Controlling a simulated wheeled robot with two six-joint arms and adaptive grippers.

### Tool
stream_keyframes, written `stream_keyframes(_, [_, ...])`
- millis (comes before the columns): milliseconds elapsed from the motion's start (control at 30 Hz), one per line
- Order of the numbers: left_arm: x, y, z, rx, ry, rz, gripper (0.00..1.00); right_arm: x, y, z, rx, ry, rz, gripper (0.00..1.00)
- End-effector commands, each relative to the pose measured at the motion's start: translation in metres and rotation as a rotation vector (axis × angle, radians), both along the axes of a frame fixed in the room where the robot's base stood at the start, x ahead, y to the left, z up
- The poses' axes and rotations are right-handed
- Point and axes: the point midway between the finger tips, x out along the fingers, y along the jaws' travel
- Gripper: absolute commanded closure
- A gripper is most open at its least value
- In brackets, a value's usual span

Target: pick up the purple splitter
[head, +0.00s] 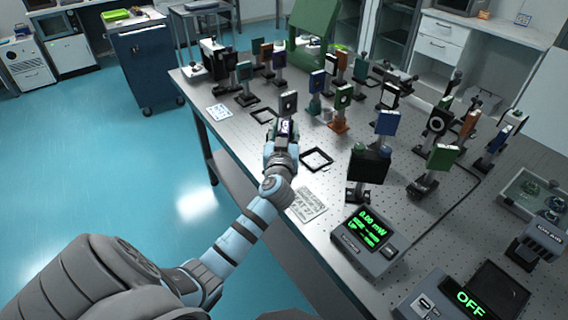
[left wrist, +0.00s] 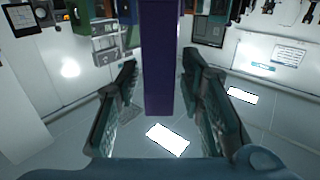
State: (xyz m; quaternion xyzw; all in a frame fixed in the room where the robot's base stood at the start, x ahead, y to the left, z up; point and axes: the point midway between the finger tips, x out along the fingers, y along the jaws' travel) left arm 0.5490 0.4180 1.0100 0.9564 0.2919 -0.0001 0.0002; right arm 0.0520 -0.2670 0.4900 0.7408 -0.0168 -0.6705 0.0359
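The purple splitter (left wrist: 158,60) shows in the left wrist view as a tall purple block between the two fingers of my left gripper (left wrist: 160,95). A gap shows on both sides of it, so the fingers are open around it and not pressed on it. In the head view my left gripper (head: 283,130) is at the table's left part, right behind a dark square mount (head: 288,102). The gripper hides most of the splitter there. My right gripper is not in view.
The perforated optical table (head: 255,185) holds several mounted optics around the gripper. A black square frame (head: 316,159) lies close to its right, a label plate (head: 306,204) nearer. A power meter (head: 367,238) stands at the front. Blue floor lies left.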

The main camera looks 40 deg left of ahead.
Motion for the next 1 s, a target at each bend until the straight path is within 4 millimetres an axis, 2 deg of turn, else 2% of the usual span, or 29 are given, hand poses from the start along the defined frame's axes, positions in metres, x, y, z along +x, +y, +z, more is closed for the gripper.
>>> stream_keyframes(33, [0.0,0.0,0.0,0.0,0.0,0.0,0.78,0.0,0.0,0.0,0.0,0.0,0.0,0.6])
stream_keyframes(167, [0.0,0.0,0.0,0.0,0.0,0.0,0.98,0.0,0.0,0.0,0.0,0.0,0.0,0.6])
stream_keyframes(200, [0.0,0.0,0.0,0.0,0.0,0.0,1.0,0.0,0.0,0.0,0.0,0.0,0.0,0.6])
stream_keyframes(767, [0.0,0.0,0.005,0.0,-0.002,0.0,1.0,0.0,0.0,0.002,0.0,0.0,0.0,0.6])
stream_keyframes(867, [0.0,0.0,0.016,0.001,-0.004,0.0,1.0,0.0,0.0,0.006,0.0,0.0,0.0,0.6])
stream_keyframes(1000, [0.0,0.0,0.045,0.001,-0.007,0.0,1.0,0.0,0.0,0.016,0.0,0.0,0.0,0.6])
